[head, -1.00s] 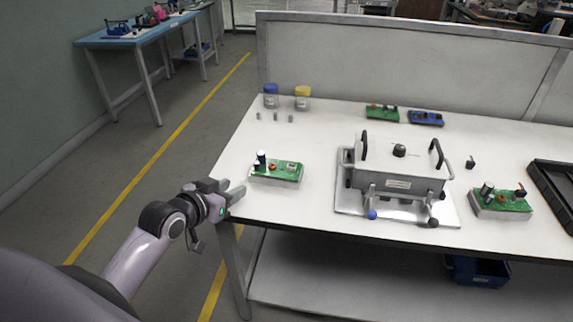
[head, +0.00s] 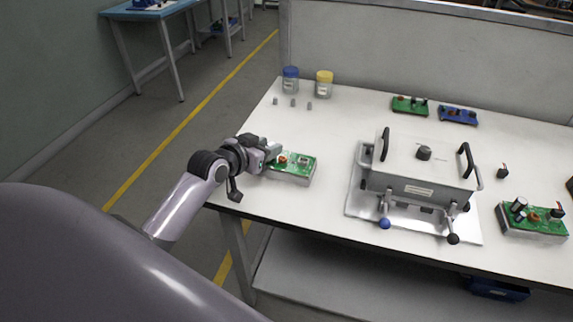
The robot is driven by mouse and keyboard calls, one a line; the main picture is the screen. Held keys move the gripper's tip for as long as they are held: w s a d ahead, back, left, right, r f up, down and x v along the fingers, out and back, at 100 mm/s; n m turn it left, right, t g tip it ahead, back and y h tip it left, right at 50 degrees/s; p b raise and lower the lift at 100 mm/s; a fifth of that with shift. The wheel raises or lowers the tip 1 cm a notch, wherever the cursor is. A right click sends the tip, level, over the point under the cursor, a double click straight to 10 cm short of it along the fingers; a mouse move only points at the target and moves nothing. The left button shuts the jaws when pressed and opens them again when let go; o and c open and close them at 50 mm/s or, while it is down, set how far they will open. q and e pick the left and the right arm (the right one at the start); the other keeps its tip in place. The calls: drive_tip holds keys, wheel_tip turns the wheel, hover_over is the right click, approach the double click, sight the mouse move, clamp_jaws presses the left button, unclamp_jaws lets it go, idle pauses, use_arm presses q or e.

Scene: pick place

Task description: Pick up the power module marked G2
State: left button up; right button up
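A green circuit module (head: 292,171) on a pale base lies near the table's left front edge. Another green module (head: 532,222) lies at the right, and a smaller green board (head: 410,106) and a blue board (head: 458,115) lie at the back. No G2 marking is readable on any of them. My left gripper (head: 268,158) is at the left end of the near left module, over or against it. It hides that end and the dark cylinder there. Whether its fingers are closed on anything cannot be told. My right gripper is not in view.
A grey box fixture (head: 422,172) with black handles stands on a metal plate at mid table. A blue-lidded jar (head: 290,80), a yellow-lidded jar (head: 324,84) and several small grey pieces stand at the back left. The table (head: 340,130) is clear between jars and fixture.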

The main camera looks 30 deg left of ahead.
use_arm(q)
drive_tip(key=shift+x, duration=1.1)
drive_tip(key=shift+c, duration=0.3)
drive_tip(key=shift+r, duration=0.15)
clamp_jaws()
